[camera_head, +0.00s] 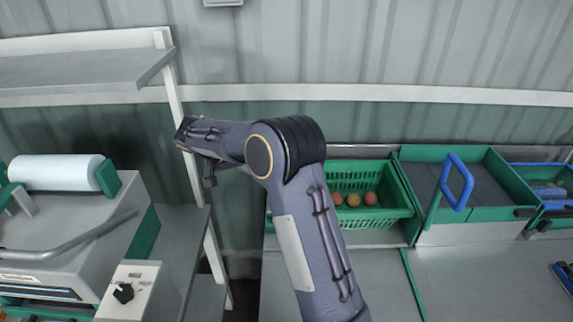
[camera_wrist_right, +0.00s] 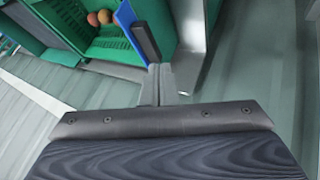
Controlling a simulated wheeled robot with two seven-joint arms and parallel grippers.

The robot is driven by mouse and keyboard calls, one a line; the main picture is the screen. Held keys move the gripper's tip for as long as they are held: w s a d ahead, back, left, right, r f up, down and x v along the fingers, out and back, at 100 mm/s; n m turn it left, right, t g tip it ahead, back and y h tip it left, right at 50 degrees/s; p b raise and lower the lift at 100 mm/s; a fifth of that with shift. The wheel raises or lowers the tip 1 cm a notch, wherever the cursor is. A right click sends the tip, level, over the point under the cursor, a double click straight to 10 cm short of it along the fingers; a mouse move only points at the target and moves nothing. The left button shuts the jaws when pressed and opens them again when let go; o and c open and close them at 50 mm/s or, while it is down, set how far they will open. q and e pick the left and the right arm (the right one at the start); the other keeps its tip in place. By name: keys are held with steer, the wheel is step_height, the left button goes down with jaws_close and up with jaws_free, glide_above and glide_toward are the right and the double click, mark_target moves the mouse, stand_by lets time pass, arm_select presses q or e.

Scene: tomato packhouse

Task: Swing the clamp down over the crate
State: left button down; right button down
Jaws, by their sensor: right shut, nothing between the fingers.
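A green slatted crate (camera_head: 385,214) with a few red-orange tomatoes stands against the wall in the head view. To its right a blue loop-shaped bar (camera_head: 462,186), apparently the clamp, stands raised and tilted beside a green-sided tray. In the right wrist view my right gripper (camera_wrist_right: 157,84) is shut and empty. A blue bar with a dark pad (camera_wrist_right: 132,27) shows just beyond its fingertips; I cannot tell whether they touch. The green crate (camera_wrist_right: 112,46) with tomatoes lies behind that bar. My left gripper is not in view.
The green-sided tray (camera_head: 480,218) adjoins the crate. At the left stand a machine with a white roll (camera_head: 62,171) and a grey shelf (camera_head: 80,70). My arm covers the middle of the head view. The grey bench at the front right (camera_head: 470,285) is mostly clear.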

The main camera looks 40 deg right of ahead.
steer(key=shift+w, duration=0.2)
steer(key=shift+f, duration=0.1)
steer(key=s+d+f+b, duration=0.1)
steer(key=s+d+f, duration=0.1)
steer(key=d+f, duration=0.5)
steer(key=shift+s+d, duration=0.35)
steer(key=shift+d, duration=0.85)
steer(key=shift+d, duration=0.1)
